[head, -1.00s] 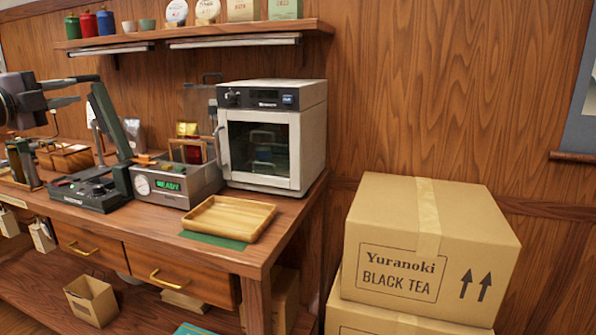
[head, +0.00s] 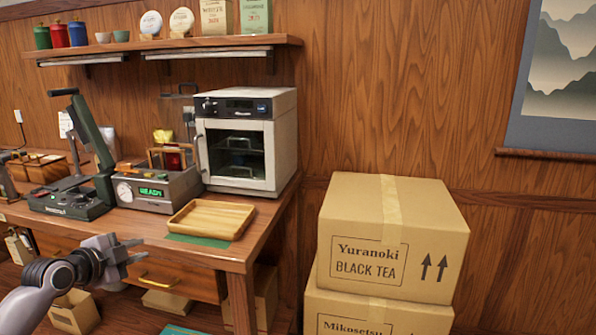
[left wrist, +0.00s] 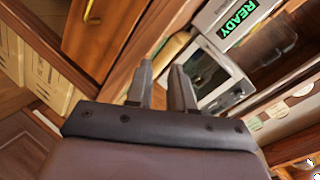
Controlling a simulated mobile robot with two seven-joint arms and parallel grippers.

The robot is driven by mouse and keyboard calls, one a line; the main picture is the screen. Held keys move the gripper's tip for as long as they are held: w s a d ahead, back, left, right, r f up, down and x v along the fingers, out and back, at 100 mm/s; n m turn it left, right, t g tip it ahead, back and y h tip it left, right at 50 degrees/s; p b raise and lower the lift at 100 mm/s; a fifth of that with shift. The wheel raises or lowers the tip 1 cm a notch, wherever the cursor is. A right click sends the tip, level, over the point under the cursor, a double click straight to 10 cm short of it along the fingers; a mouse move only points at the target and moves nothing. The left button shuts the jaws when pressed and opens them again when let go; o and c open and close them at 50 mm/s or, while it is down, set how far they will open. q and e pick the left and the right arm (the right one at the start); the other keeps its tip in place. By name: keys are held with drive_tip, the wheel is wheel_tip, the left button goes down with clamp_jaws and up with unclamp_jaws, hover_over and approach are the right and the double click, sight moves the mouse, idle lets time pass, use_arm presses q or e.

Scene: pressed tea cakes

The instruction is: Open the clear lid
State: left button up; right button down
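A clear panel with a dark handle (head: 178,112), which looks like the clear lid, stands upright behind the grey machine (head: 158,190) with the green READY display. How it joins the machine is hard to make out. A wooden frame and a red packet show at the machine's top. My left gripper (head: 134,253) is in front of the table's drawers, lower than the machine and apart from the lid. In the left wrist view its two fingers (left wrist: 162,74) stand apart with nothing between them. A dark see-through surface (left wrist: 285,45) shows beside the READY display there. My right gripper is not in view.
A wooden tray (head: 212,219) lies on a green mat in front of a white oven (head: 246,140). A black press (head: 75,195) stands left of the machine. Overhead is a shelf (head: 160,47). Cardboard boxes (head: 390,235) stand to the right of the table.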

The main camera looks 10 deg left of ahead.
use_arm(q)
drive_tip(key=s+d+f+n+g+h+p, duration=0.1)
drive_tip(key=s+d+f+n+p, duration=0.3)
drive_tip(key=s+d+f, duration=1.5)
drive_tip(key=s+f+n+g, duration=0.1)
drive_tip(key=s+n, duration=0.1)
drive_tip(key=n, duration=0.1)
drive_tip(key=shift+s+n+g, duration=0.2)
drive_tip(key=shift+n+g, duration=0.2)
drive_tip(key=s+d+n, duration=0.1)
drive_tip(key=s, duration=0.2)
drive_tip(key=s+d+n, duration=0.1)
drive_tip(key=s+d, duration=0.1)
drive_tip(key=s, duration=0.1)
drive_tip(key=s+d+n+p, duration=0.1)
drive_tip(key=s+d, duration=0.1)
drive_tip(key=s, duration=0.1)
drive_tip(key=shift+s+d+f+n, duration=0.15)
drive_tip(key=shift+f+n, duration=0.1)
drive_tip(key=shift+n, duration=0.15)
drive_tip(key=shift+g, duration=0.3)
